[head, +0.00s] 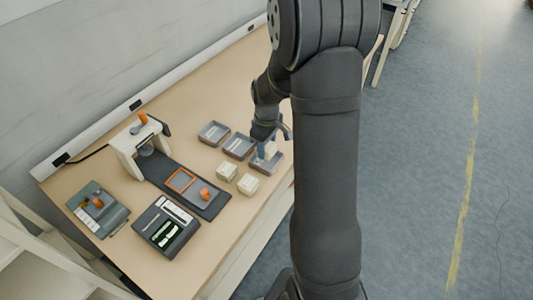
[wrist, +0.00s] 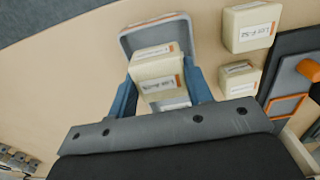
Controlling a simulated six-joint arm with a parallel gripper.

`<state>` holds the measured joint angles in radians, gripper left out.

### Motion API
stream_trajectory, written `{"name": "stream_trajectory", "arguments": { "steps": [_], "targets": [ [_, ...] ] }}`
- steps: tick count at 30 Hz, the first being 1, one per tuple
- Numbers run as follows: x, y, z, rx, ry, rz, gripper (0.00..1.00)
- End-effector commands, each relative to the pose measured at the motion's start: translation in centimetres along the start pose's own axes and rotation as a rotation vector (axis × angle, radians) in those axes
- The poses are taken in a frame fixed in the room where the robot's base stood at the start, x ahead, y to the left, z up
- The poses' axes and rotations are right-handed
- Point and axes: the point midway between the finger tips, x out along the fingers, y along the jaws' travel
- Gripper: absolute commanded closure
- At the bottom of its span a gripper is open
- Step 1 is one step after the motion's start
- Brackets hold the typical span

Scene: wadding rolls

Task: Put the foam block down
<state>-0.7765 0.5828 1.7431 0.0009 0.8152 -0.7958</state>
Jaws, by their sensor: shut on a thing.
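My gripper (wrist: 160,75) has blue fingers and is shut on a cream foam block (wrist: 157,70) with white, orange-edged labels. In the wrist view the block sits between the fingers, in front of a grey tray (wrist: 185,35). In the head view my gripper (head: 270,143) and the held block (head: 270,150) are over the nearest of three grey trays (head: 265,169). I cannot tell whether the block touches the tray floor. Its lower part is hidden, and another label shows close to my palm.
Two more labelled cream blocks (head: 227,172) (head: 248,184) stand on the table left of the held block. The other two trays (head: 213,133) (head: 239,146) look empty. A dark mat (head: 205,205) with orange items, a press-like stand (head: 135,150) and a grey case (head: 165,228) lie further left.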

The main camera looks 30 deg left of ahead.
Motion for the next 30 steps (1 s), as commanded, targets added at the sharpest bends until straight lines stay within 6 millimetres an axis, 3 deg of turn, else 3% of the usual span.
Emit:
{"name": "stream_trajectory", "arguments": {
  "steps": [10, 21, 22, 23, 30],
  "targets": [
    [3.9, -0.1, 0.0, 0.001, -0.003, -0.003, 0.78],
    [4.4, 0.0, -0.1, 0.001, -0.001, -0.001, 0.78],
    [4.4, 0.0, -0.1, 0.001, 0.0, 0.0, 0.52],
    [4.3, 0.0, -0.1, 0.001, 0.0, 0.0, 0.46],
    [4.3, 0.0, -0.1, 0.001, 0.0, 0.0, 0.45]
  ]
}}
